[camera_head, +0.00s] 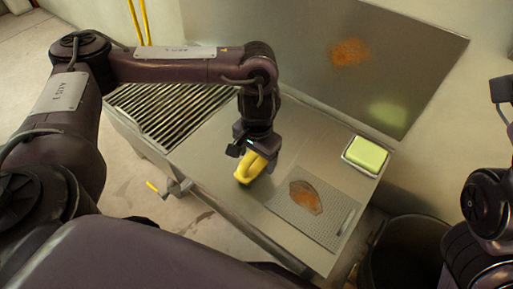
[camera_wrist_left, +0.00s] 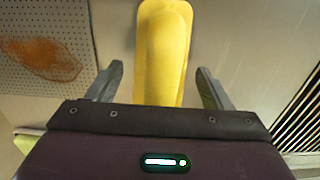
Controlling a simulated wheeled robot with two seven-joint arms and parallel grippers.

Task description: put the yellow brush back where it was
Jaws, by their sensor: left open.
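The yellow brush (camera_head: 246,172) shows in the head view over the middle of the steel worktop, directly below my left gripper (camera_head: 252,154). In the left wrist view the brush (camera_wrist_left: 163,45) is a long, rounded yellow piece between the two fingers of my left gripper (camera_wrist_left: 160,84). The fingers are apart, with a visible gap on each side of the brush. The gripper hides part of the brush, and I cannot tell whether it rests fully on the worktop. My right gripper is not visible; only part of my right arm shows at the right edge.
A perforated plate (camera_head: 332,226) with a rust-brown patch (camera_head: 305,197) lies right of the brush. A green block sits in a tray (camera_head: 365,155) at the far right of the worktop (camera_head: 205,160). A slatted grate (camera_head: 170,108) is at left, a stained back panel (camera_head: 300,65) behind, a dark bin (camera_head: 405,255) at right.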

